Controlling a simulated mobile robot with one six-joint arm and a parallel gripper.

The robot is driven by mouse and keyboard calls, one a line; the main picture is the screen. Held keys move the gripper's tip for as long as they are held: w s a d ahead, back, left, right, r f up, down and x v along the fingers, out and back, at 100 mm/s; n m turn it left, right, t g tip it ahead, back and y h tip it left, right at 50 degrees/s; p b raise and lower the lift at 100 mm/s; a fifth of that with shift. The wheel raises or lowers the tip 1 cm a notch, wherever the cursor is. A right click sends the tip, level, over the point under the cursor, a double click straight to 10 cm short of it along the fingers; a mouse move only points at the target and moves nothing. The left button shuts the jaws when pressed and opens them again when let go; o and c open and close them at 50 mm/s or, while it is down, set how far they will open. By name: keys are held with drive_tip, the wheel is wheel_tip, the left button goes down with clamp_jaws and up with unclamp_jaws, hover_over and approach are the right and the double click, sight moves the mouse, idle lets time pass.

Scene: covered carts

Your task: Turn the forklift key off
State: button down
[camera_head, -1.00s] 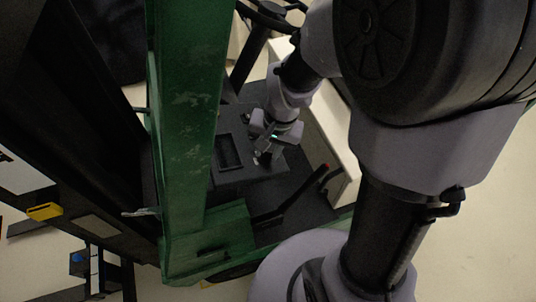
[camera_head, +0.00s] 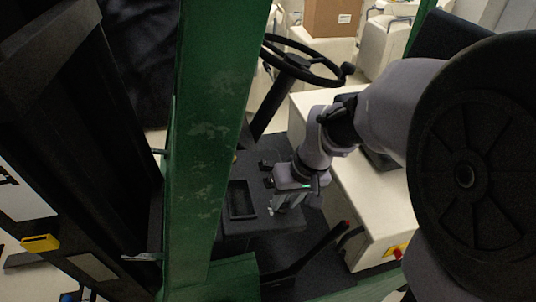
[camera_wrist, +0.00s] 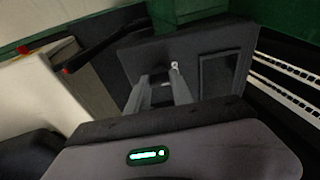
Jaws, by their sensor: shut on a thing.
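The forklift key is a small, pale metallic piece (camera_wrist: 175,65) on the dark control panel (camera_wrist: 145,55), seen at the fingertips in the wrist view. My gripper (camera_wrist: 160,77) points at the panel with its two fingers close around the key area, and it is shut on the key. In the head view my gripper (camera_head: 277,208) reaches down to the panel (camera_head: 243,222), just right of a rectangular recess. The key is too small and too covered by the fingers to tell which way it is turned.
A green mast post (camera_head: 215,130) stands left of my arm. The black steering wheel (camera_head: 305,60) is above the panel. A black lever with a red tip (camera_head: 318,250) lies below right. A cream housing (camera_head: 370,205) is on the right, and a cardboard box (camera_head: 333,17) is behind.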

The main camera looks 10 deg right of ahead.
idle(0.4)
drive_tip(key=c, duration=1.1)
unclamp_jaws()
drive_tip(key=p+v, duration=0.4)
drive_tip(key=v, duration=1.3)
drive_tip(key=shift+r+p, duration=0.2)
drive_tip(key=shift+p, duration=0.1)
drive_tip(key=shift+f, duration=0.1)
drive_tip(key=s+a+f+m+t+b, duration=0.1)
drive_tip(key=s+a+f+b, duration=0.1)
drive_tip(key=f+b, duration=0.5)
drive_tip(key=s+a+f+m+t+b, duration=0.1)
drive_tip(key=s+a+f+b, duration=0.2)
drive_tip(key=f+b, duration=0.4)
drive_tip(key=s+a+f+m+t+b, duration=0.1)
drive_tip(key=s+a+f+m+b, duration=0.1)
drive_tip(key=s+f+b, duration=0.2)
drive_tip(key=shift+s+a+f+t+b, duration=0.1)
drive_tip(key=shift+a+f+t+b, duration=0.1)
drive_tip(key=shift+f+b, duration=0.65)
drive_tip(key=shift+a+f+t+b, duration=0.1)
drive_tip(key=shift+a+f+b, duration=0.1)
drive_tip(key=shift+f+b, duration=0.6)
